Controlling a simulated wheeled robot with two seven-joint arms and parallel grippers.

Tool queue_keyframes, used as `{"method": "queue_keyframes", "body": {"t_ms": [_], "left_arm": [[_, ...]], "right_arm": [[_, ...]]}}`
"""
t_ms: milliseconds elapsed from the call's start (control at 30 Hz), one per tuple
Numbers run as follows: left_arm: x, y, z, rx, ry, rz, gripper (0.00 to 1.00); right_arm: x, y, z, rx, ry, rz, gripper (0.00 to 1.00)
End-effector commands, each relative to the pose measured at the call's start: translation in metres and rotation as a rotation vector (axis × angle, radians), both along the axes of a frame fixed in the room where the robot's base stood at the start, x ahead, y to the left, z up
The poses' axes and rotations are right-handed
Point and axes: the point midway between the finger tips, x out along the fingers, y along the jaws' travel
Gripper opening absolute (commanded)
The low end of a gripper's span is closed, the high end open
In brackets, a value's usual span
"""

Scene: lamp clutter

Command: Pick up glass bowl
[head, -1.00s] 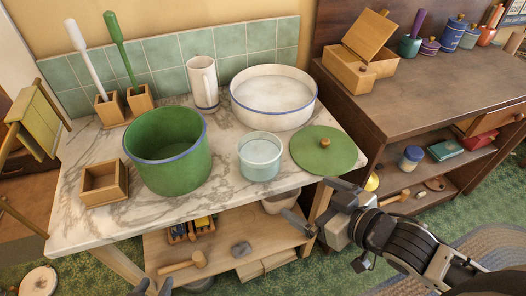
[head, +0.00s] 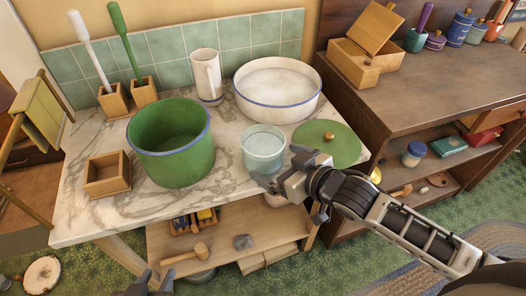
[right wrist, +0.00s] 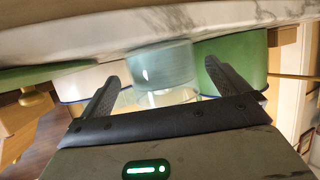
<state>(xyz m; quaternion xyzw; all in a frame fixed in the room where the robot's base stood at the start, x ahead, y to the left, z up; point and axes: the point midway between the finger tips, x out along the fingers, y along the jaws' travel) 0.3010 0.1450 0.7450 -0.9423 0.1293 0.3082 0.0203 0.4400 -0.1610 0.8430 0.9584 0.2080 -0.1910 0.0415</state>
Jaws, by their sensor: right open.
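The glass bowl (head: 263,153) is pale blue-green and clear, and stands upright on the marble-topped table (head: 85,217) near its front edge. My right gripper (head: 280,168) is open and empty at the bowl's front right, with its fingers pointing at it. In the right wrist view, which looks upside down, the bowl (right wrist: 162,66) lies ahead between the two spread fingers (right wrist: 166,86). I cannot tell whether a finger touches it. My left gripper (head: 148,283) shows only its tips at the bottom edge, away from the table top.
A big green pot (head: 172,152) stands left of the bowl, a white basin (head: 278,103) behind it and a green lid (head: 340,147) to its right. A brown cabinet (head: 440,80) is at right.

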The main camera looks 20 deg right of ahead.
Motion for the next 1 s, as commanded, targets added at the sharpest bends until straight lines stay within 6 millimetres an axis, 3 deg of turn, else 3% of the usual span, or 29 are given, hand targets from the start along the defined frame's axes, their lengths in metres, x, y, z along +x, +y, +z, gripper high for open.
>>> {"method": "queue_keyframes", "body": {"t_ms": [300,567,767,1000], "left_arm": [[0.000,-0.001,0.000,-0.003,0.001,0.004,0.36],[0.000,-0.002,0.000,-0.007,0.002,0.007,0.36],[0.000,-0.002,-0.001,-0.007,0.003,0.007,0.36],[0.000,-0.001,-0.001,-0.005,0.004,0.007,0.36]], "right_arm": [[0.036,0.017,-0.017,0.001,-0.003,0.000,1.00],[0.038,0.018,-0.018,0.001,-0.001,0.001,1.00],[0.038,0.018,-0.018,0.000,-0.001,0.000,0.47],[0.039,0.018,-0.015,0.003,-0.008,0.001,0.47]]}}
